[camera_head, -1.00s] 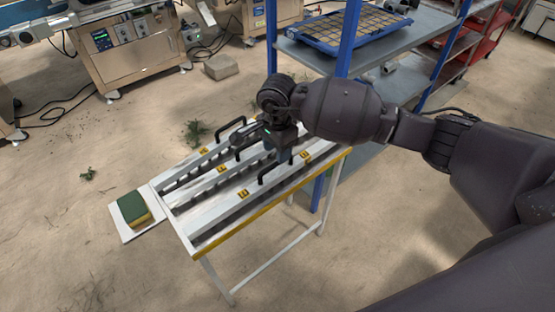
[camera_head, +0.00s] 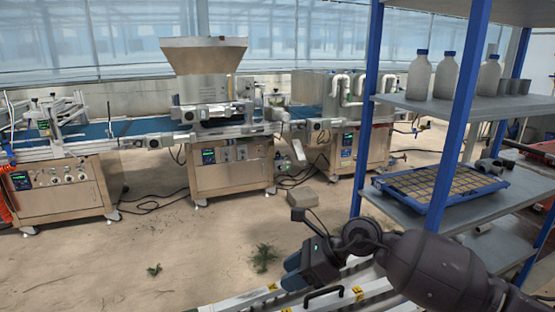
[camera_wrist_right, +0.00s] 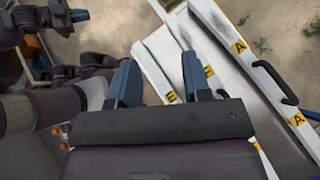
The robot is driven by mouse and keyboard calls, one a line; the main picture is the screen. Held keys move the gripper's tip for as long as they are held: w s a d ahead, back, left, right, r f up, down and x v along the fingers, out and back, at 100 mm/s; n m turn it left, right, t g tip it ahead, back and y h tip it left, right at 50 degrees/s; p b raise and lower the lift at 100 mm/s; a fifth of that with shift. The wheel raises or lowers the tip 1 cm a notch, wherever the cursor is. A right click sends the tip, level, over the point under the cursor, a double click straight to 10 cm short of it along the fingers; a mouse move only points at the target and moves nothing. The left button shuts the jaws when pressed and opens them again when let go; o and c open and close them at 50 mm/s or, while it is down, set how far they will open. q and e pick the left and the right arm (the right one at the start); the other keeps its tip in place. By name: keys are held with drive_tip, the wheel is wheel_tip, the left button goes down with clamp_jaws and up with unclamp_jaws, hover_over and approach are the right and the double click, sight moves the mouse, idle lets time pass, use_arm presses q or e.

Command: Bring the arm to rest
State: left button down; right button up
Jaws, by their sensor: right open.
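My right gripper (camera_head: 296,272) is low in the head view, above the bench with white rails (camera_head: 345,292). In the right wrist view its two blue fingers (camera_wrist_right: 158,82) stand apart with nothing between them. The rails, yellow letter labels and black handles (camera_wrist_right: 275,82) of the bench show beyond and to the right of the fingers. Dark links at the upper left of the wrist view end in what looks like my left gripper (camera_wrist_right: 66,14). It is too small to read its jaws. The left arm does not show in the head view.
A blue-posted shelf (camera_head: 459,110) stands at the right, with a blue seed tray (camera_head: 395,196) and white bottles (camera_head: 419,76). Seeding machines (camera_head: 222,178) line the back. A grey block (camera_head: 302,197) lies on the open sandy floor.

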wheel_tip(320, 180, up, 9)
drive_tip(key=a+m+t+y, duration=0.3)
drive_tip(key=m+t+y, duration=0.2)
drive_tip(key=m+y, duration=0.5)
drive_tip(key=d+f+m+t+h, duration=0.6)
drive_tip(key=d+m, duration=0.1)
drive_tip(key=m, duration=0.8)
drive_tip(key=d+f+m+t+h, duration=0.5)
drive_tip(key=d+m+t+h, duration=0.15)
drive_tip(key=m, duration=0.75)
drive_tip(key=s+d+f+m+g+h, duration=0.3)
drive_tip(key=s+d+f+m, duration=0.3)
drive_tip(key=s+f, duration=0.5)
drive_tip(key=s+d+f+m+g+h, duration=0.4)
drive_tip(key=s+f, duration=0.8)
drive_tip(key=s, duration=0.3)
drive_tip(key=d+m+h, duration=0.1)
drive_tip(key=d+m, duration=0.1)
drive_tip(key=d, duration=0.1)
drive_tip(key=shift+s+d+f, duration=0.3)
